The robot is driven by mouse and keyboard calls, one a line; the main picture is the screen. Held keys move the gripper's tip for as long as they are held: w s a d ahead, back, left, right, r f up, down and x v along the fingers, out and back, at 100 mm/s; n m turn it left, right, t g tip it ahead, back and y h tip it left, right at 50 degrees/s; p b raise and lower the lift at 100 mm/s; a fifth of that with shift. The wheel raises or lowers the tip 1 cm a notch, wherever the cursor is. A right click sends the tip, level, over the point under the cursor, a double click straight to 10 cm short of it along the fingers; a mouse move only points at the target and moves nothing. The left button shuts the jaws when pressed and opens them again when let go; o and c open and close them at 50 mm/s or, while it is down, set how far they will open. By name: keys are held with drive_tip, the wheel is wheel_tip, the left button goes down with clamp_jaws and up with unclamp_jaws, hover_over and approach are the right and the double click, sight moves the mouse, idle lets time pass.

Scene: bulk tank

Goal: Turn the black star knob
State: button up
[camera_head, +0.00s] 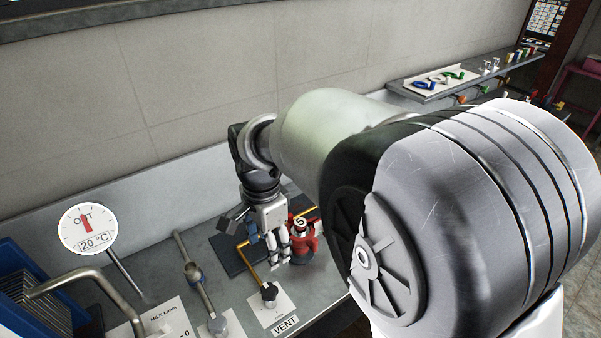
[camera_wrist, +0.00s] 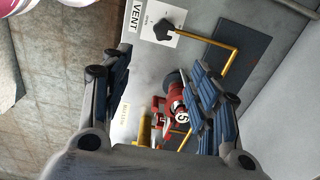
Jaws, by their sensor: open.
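The black star knob (camera_head: 269,292) sits on a white plate marked VENT (camera_head: 285,326) on the grey bench. In the wrist view the knob (camera_wrist: 163,28) is near the top, beyond the fingertips. My gripper (camera_head: 279,256) points down over the bench, behind the knob in the head view and apart from it. In the wrist view my gripper (camera_wrist: 160,92) has its two blue-padded fingers spread wide, with nothing held between them.
A yellow bent rod (camera_wrist: 226,62) rises near the knob over a dark plate (camera_wrist: 243,58). A dial gauge (camera_head: 87,228), a metal pipe (camera_head: 82,275) and a blue rack (camera_head: 28,290) are at the left.

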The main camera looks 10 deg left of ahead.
sight(269, 290)
drive_tip(key=f+b, duration=0.1)
drive_tip(key=f, duration=0.5)
drive_tip(key=a+f+b, duration=0.1)
drive_tip(key=f+b, duration=0.1)
drive_tip(key=f, duration=0.4)
drive_tip(key=f+b, duration=0.2)
drive_tip(key=f, duration=0.4)
drive_tip(key=shift+a+f, duration=0.15)
drive_tip(key=shift+f, duration=0.15)
drive_tip(key=c, duration=1)
drive_tip(key=shift+c, duration=0.2)
